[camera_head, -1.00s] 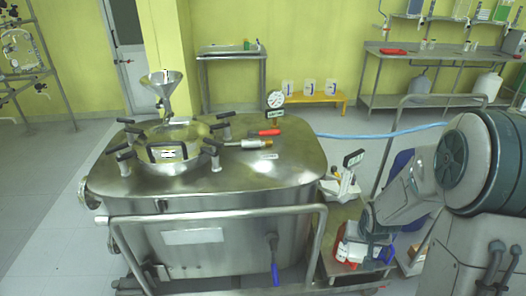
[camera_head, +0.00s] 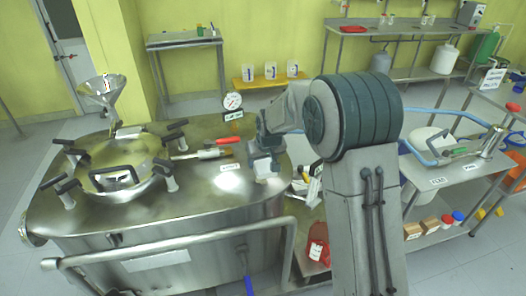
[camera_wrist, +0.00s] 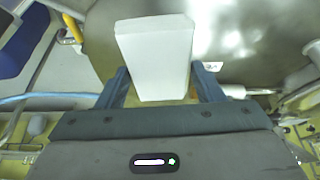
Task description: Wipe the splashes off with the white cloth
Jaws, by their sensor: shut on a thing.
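My gripper (camera_wrist: 160,84) is shut on the white cloth (camera_wrist: 156,50), a folded, block-like piece between the two fingers in the wrist view. In the head view my gripper (camera_head: 264,160) hangs over the right end of the big steel reactor's lid (camera_head: 90,225). The cloth there is a small pale patch under the fingers; I cannot tell whether it touches the lid. A pale patch (camera_head: 231,182) lies on the lid left of the gripper; whether it is a splash or glare is unclear. The wrist view also shows bright blotches on the steel (camera_wrist: 235,38).
A round hatch with black-handled clamps (camera_head: 115,165), a funnel (camera_head: 103,90), a gauge (camera_head: 232,103) and a red-handled valve (camera_head: 222,142) stand up from the lid. A guard rail (camera_head: 180,240) runs along the front. A cart (camera_head: 465,170) stands at the right.

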